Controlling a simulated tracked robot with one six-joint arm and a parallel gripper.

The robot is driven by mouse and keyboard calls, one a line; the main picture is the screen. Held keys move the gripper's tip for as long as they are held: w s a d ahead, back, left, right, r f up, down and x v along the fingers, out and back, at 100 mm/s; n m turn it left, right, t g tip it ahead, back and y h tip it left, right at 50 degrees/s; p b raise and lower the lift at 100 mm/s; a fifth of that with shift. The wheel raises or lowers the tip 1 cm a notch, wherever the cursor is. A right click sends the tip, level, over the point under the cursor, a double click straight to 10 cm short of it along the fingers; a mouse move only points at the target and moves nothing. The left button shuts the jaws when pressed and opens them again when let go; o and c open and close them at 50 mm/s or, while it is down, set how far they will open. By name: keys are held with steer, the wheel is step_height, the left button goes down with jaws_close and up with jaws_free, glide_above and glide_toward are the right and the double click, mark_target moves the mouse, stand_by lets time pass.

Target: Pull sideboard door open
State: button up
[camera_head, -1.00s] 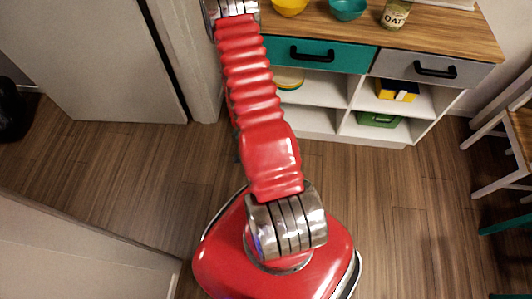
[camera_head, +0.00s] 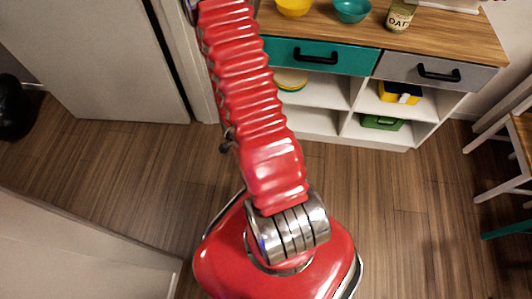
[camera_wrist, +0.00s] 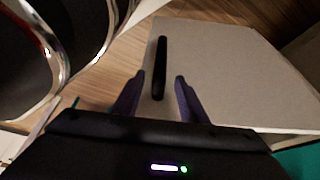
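The sideboard (camera_head: 455,48) stands at the upper right in the head view, with a wooden top, a teal drawer (camera_head: 345,60), a grey drawer (camera_head: 405,68) and white open shelves below. Its left part is hidden by my arm or outside the picture. In the wrist view, a pale grey door panel (camera_wrist: 225,75) carries a black bar handle (camera_wrist: 161,60). My gripper (camera_wrist: 154,84) is open, with one dark purple finger on each side of the handle's near end. I cannot tell whether the fingers touch it. My gripper is outside the head view.
A yellow bowl (camera_head: 294,6), a teal bowl (camera_head: 351,10) and an oat jar (camera_head: 401,15) stand on the sideboard top. White chairs (camera_head: 500,145) are at the right. A pale wall panel (camera_head: 95,70) is at the left.

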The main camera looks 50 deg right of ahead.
steer(key=shift+v, duration=0.75)
steer(key=shift+c, duration=0.4)
